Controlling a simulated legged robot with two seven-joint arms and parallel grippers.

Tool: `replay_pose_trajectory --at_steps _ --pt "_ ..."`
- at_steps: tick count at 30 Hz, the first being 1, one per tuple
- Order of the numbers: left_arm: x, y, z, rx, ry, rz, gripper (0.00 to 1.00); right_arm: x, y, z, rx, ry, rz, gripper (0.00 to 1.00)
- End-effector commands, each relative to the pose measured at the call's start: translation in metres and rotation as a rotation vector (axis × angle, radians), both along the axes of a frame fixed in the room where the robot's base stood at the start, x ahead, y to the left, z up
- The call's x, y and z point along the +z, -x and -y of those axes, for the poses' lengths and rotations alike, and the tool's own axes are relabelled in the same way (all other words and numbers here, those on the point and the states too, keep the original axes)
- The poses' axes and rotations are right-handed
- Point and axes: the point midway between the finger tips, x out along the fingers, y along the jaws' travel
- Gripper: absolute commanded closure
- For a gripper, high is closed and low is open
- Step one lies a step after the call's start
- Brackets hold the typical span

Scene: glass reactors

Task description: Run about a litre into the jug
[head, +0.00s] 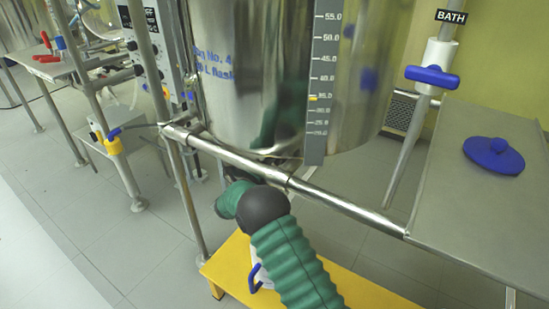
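A large shiny vessel (235,75) stands in a metal frame. Its upright level scale (322,75) has a yellow mark near 35. Below it, a yellow stool (375,290) carries what looks like the jug (262,277), pale with a blue handle; my green-sleeved arm hides most of it. That arm comes in from the bottom, right of centre, so it appears to be my right. It bends left under the frame rail, and its gripper is hidden there. My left gripper is out of view. No outlet under the vessel can be made out.
A horizontal metal rail (330,203) crosses before the vessel. A blue-handled valve (432,77) sits below a BATH label (451,16). A blue lid-like disc (493,157) lies on the grey bench (465,215) at right. A yellow-and-blue valve (113,143) is at left. Floor is clear lower left.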

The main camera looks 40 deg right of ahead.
Motion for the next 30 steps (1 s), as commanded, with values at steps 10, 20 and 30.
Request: replay_pose_trajectory --at_steps 10,20,30 --pt "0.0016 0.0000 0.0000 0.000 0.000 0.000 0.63 -0.0009 -0.0045 -0.0042 0.014 0.001 -0.014 0.96" --pt "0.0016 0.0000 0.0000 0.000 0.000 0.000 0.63 -0.0007 -0.0031 -0.0032 0.011 0.001 -0.014 0.33" --pt "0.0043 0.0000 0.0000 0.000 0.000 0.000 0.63 0.0008 -0.0005 -0.0048 0.005 0.002 -0.014 0.33"
